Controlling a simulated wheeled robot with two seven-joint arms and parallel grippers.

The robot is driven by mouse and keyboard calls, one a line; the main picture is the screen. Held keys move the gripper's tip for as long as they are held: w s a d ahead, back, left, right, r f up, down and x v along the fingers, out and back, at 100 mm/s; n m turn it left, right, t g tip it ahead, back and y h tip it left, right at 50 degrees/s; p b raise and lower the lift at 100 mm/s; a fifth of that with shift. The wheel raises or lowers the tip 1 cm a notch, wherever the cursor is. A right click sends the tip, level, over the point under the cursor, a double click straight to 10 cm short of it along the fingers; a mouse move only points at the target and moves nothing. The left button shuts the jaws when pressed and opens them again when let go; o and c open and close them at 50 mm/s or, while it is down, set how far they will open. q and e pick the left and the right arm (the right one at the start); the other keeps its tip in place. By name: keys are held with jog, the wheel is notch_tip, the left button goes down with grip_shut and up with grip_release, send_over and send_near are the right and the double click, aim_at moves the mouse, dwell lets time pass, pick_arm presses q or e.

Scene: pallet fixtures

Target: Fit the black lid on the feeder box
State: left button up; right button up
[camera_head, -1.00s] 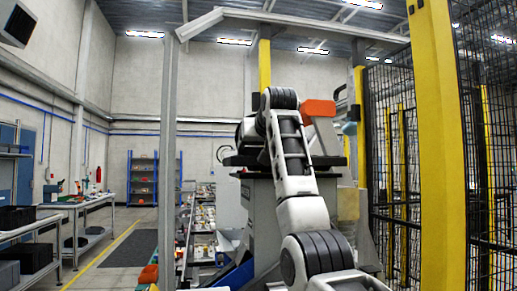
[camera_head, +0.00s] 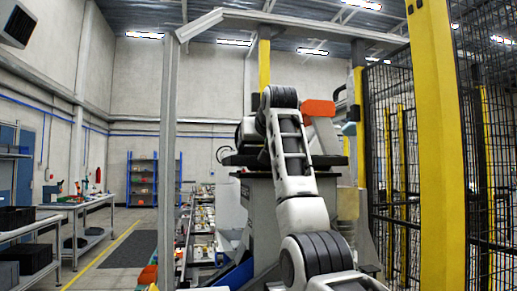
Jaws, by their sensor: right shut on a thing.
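A flat black piece (camera_head: 240,160), which looks like the black lid, lies level at the top of a grey machine body (camera_head: 262,205) in the middle of the view. My right arm reaches up from the bottom and bends over at the top. My right gripper (camera_head: 256,147) is just above the black piece and shut on it as far as I can tell; its fingertips are mostly hidden behind my arm. I cannot clearly make out the feeder box, and my arm covers part of this area. My left gripper is not in view.
An orange part (camera_head: 318,108) shows just right of my wrist. A yellow post (camera_head: 436,150) and black mesh fence (camera_head: 490,150) close off the right. Benches (camera_head: 85,205) and a blue shelf (camera_head: 143,180) stand at the left, with open floor and a dark mat (camera_head: 130,248).

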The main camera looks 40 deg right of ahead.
pick_arm(q)
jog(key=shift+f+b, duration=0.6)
jog(key=shift+b, duration=0.05)
pick_arm(e)
jog(key=shift+f, duration=0.75)
jog(key=o, duration=1.6)
jog(key=shift+s, duration=0.1)
jog(key=shift+c, duration=0.2)
jog(key=shift+f, duration=0.15)
pick_arm(q)
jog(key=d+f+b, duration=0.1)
jog(key=b, duration=0.3)
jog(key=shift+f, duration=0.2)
pick_arm(e)
jog(key=v, duration=1.6)
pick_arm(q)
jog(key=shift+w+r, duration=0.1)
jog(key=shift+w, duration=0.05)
pick_arm(e)
jog(key=shift+a, duration=0.1)
